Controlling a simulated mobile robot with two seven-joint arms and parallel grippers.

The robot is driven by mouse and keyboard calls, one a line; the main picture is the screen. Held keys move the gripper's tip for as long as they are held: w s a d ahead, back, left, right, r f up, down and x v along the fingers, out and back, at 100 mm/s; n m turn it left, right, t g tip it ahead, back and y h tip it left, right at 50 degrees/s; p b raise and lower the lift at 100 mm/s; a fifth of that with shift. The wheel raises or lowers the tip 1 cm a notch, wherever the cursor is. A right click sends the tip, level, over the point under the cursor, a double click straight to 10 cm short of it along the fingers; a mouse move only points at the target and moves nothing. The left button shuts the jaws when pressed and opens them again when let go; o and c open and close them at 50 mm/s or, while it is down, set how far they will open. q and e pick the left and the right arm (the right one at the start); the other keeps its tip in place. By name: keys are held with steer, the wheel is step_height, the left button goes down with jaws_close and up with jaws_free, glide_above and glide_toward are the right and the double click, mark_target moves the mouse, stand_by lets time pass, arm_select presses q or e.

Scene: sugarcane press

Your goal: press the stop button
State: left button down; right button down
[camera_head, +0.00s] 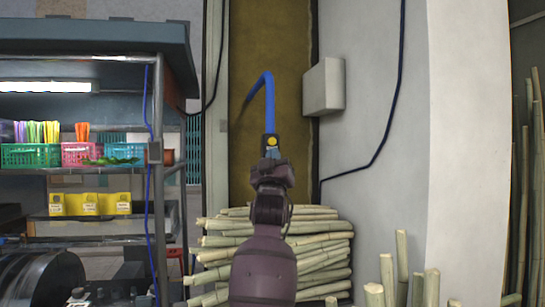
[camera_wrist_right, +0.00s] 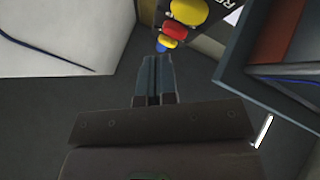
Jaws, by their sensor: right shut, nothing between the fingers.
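A dark hanging control box (camera_head: 265,143) shows a yellow button in the head view, just above my right gripper (camera_head: 271,158). In the right wrist view the control box (camera_wrist_right: 207,25) has a large yellow button (camera_wrist_right: 189,11), a red button (camera_wrist_right: 174,32), a smaller yellow button (camera_wrist_right: 169,43) and a blue one (camera_wrist_right: 161,49) in a row. Which is the stop button cannot be read. My right gripper (camera_wrist_right: 158,60) is shut and empty, its tips close to the blue end of the row. Contact cannot be told. My left gripper is out of view.
A blue cable (camera_head: 268,90) runs to the control box. Sugarcane stalks (camera_head: 325,240) are piled behind my right arm. A shelf unit (camera_head: 158,150) with baskets stands at the left. A white wall (camera_head: 370,150) with a grey box (camera_head: 323,86) is at the right.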

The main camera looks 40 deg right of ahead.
steer(key=shift+s+a+p, duration=0.2)
steer(key=shift+s+a, duration=0.2)
steer(key=shift+s, duration=0.35)
steer(key=shift+s+a+p, duration=0.2)
steer(key=shift+s+a, duration=0.2)
steer(key=shift+s, duration=0.3)
steer(key=shift+s+a+p, duration=0.2)
steer(key=shift+s+a, duration=0.2)
steer(key=shift+s, duration=0.35)
